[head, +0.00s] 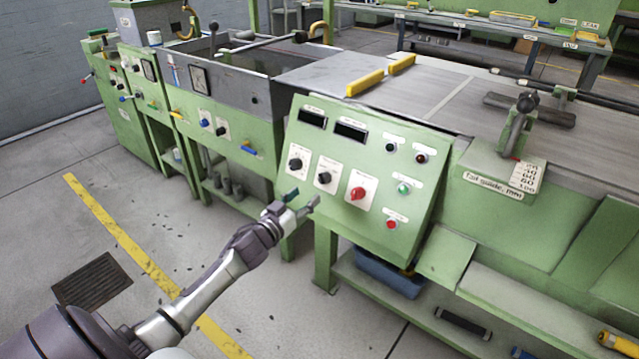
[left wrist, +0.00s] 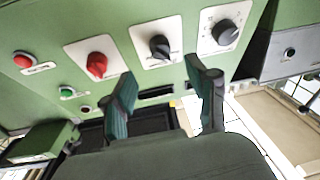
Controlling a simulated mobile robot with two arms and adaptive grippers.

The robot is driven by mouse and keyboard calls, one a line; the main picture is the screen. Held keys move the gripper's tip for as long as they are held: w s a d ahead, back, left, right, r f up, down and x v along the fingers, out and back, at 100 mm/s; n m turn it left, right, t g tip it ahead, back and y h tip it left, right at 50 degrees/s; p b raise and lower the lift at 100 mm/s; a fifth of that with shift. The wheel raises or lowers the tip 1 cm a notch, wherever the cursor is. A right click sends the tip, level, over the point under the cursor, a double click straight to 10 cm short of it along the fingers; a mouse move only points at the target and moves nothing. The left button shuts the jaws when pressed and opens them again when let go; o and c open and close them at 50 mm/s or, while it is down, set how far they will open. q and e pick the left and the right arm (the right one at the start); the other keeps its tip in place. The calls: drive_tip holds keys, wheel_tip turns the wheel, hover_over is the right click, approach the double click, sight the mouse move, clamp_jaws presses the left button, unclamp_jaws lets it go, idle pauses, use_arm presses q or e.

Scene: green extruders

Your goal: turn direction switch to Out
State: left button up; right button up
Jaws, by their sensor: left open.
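The green control panel (head: 375,145) has a row of three knobs on white plates. The middle black knob (head: 324,178), which looks like a selector switch, also shows in the left wrist view (left wrist: 159,46); its label is too small to read. To its left is a black dial (head: 295,164), seen with a scale in the left wrist view (left wrist: 225,32). To its right is a red knob (head: 357,193), also in the left wrist view (left wrist: 97,64). My left gripper (head: 303,198) is open and empty just before the panel, its fingers (left wrist: 160,72) apart from the middle knob.
Two dark displays (head: 350,130) sit above the knobs. A green button (head: 404,188) and a red button (head: 391,224) lie to the right. A metal tank (head: 225,85) stands at the left, and a rail guide post (head: 516,130) at the right.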

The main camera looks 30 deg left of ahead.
sight(320, 182)
use_arm(q)
drive_tip(key=w+b, duration=0.1)
drive_tip(key=w, duration=0.7)
use_arm(e)
drive_tip(key=shift+w+a+r, duration=0.1)
drive_tip(key=shift+w+r, duration=0.3)
drive_tip(key=shift+r, duration=0.3)
drive_tip(key=shift+w+a+r, duration=0.1)
drive_tip(key=shift+w+r, duration=0.25)
drive_tip(key=shift+r, duration=0.4)
drive_tip(key=shift+w+r, duration=0.4)
drive_tip(key=shift+r, duration=0.3)
use_arm(q)
drive_tip(key=shift+c, duration=0.3)
clamp_jaws()
